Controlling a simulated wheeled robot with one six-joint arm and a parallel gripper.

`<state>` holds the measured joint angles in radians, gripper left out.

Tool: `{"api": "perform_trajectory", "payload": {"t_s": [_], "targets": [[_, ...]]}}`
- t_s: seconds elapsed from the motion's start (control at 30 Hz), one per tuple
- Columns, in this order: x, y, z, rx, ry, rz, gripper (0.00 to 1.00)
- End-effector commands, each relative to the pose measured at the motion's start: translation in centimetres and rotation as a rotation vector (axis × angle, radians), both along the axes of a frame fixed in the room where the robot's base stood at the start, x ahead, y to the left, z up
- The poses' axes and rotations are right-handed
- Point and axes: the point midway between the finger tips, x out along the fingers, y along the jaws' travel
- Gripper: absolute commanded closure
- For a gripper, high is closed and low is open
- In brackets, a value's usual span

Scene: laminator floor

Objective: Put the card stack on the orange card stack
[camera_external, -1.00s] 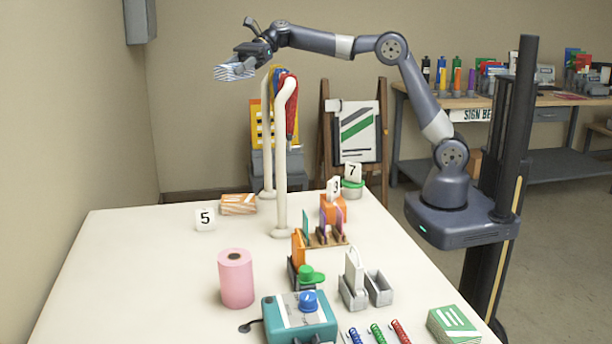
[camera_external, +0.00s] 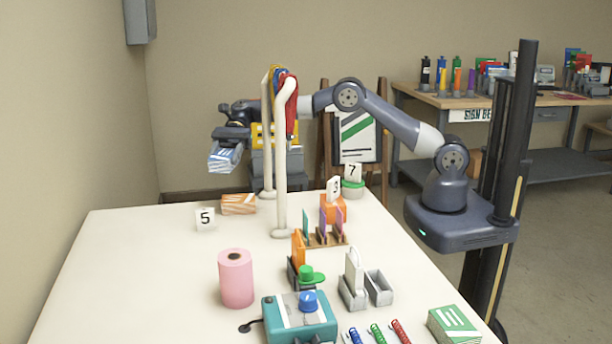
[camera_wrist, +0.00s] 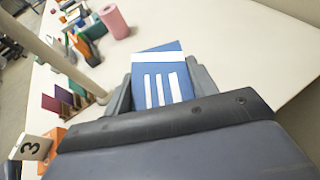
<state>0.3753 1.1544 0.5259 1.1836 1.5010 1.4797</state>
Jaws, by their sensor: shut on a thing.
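A blue card stack with white stripes (camera_external: 224,158) is held in my gripper (camera_external: 234,138), in the air above the back left of the table. In the wrist view the blue stack (camera_wrist: 162,78) sits between the two jaws (camera_wrist: 160,90), which are shut on it. The orange card stack (camera_external: 238,204), orange with white stripes, lies on the table below and slightly right of the held stack. It is apart from my gripper. The orange stack is not visible in the wrist view.
A number 5 marker (camera_external: 205,219) stands left of the orange stack. A white post rack (camera_external: 281,170) rises close to my arm on the right. A pink roll (camera_external: 236,278) and a teal machine (camera_external: 300,318) stand nearer the front. A green card stack (camera_external: 454,324) lies front right.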

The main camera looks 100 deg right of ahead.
Motion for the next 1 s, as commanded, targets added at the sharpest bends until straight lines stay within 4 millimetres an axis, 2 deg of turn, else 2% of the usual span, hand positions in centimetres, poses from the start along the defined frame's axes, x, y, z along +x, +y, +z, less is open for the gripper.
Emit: {"api": "perform_trajectory", "payload": {"t_s": [0.07,0.3,0.57,0.7,1.0], "targets": [[-0.1,0.5,-0.7,0.001,0.002,0.013,0.72],[-0.1,0.6,-4.9,0.001,0.003,0.014,0.72],[-0.1,0.5,-7.2,0.001,0.002,0.014,0.72],[-0.1,0.5,-9.2,0.001,0.002,0.013,0.72],[-0.1,0.5,-9.7,0.0,0.0,0.013,0.72]]}}
